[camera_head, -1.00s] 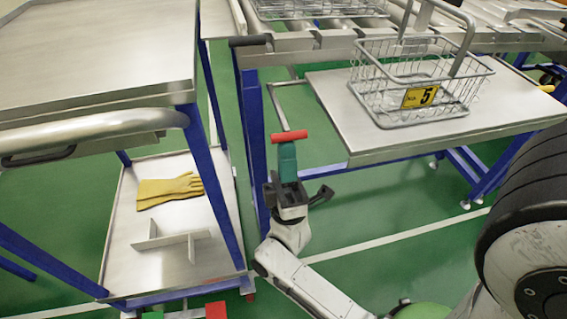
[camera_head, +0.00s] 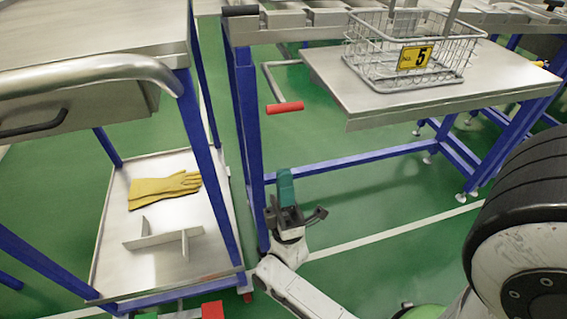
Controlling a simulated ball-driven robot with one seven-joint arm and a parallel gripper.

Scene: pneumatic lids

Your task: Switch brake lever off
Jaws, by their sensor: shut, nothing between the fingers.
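A lever with a red grip (camera_head: 285,107) on a bent grey metal rod hangs at the left end of the steel table with the wire basket. I take it to be the brake lever; no label on it can be read. My gripper (camera_head: 286,180), with teal fingers, is below the red grip in the picture, with a clear gap between them. Its fingers are shut and empty. Nothing hides the red grip.
A wire basket marked 5 (camera_head: 415,57) stands on the steel table (camera_head: 430,105). At left is a blue-framed cart (camera_head: 218,160) with yellow gloves (camera_head: 165,188) on its lower shelf. Red (camera_head: 213,310) and green pedals are at the bottom edge. Green floor is free under the table.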

